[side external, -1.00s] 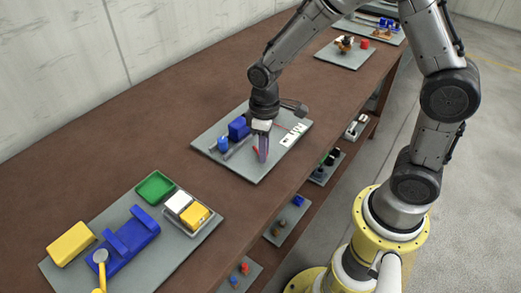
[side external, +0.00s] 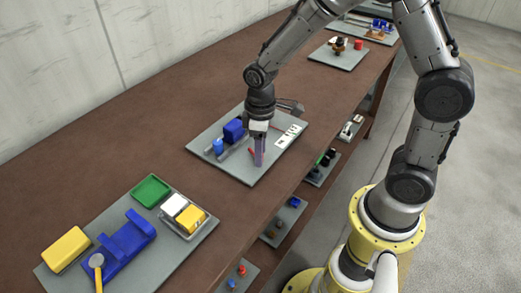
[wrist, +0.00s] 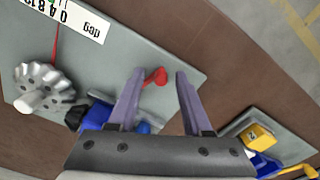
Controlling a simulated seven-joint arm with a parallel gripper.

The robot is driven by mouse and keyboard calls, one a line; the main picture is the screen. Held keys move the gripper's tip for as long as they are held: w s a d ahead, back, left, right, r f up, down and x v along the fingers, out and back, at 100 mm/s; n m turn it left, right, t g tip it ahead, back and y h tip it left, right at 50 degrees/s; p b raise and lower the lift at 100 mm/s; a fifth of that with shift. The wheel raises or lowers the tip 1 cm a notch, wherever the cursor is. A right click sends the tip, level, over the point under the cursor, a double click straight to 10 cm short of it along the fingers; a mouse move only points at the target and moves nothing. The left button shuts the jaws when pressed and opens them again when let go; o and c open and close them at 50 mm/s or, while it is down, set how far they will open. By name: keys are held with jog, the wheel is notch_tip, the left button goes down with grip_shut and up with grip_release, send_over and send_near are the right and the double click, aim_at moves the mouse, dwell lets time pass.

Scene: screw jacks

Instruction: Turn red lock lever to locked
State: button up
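The red lock lever (wrist: 155,77) shows in the wrist view on the grey plate, between my gripper's fingertips and nearer the left one. It is small in the side external view (side external: 251,151), just left of the fingers. My gripper (wrist: 160,72) is open, with a gap between its two purple-grey fingers, and points down over the plate (side external: 240,175). I cannot tell whether a finger touches the lever. A white card with printed marks (wrist: 75,15) lies on the plate, and a thin red pointer (wrist: 55,45) reaches toward it.
A grey toothed wheel (wrist: 42,88) stands on the plate. A blue block (side external: 234,130) and a blue knob (side external: 218,146) are on its left side. Another plate with a blue fixture (side external: 125,240), yellow block (side external: 66,248) and green tray (side external: 151,190) is at front left. Brown table lies bare between them.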

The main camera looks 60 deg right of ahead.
notch_tip(320, 180, up, 14)
dwell(0.6)
jog(key=shift+f, duration=0.1)
jog(key=s+d+r+m+t, duration=0.2)
jog(key=s+r+t, duration=0.2)
jog(key=s+r, duration=0.45)
jog(key=s+f+m+t, duration=0.1)
jog(key=s+f+m, duration=0.2)
jog(key=s, duration=0.5)
jog(key=shift+s+d+f+t, duration=0.3)
jog(key=shift+d+f, duration=0.1)
jog(key=shift+f, duration=0.3)
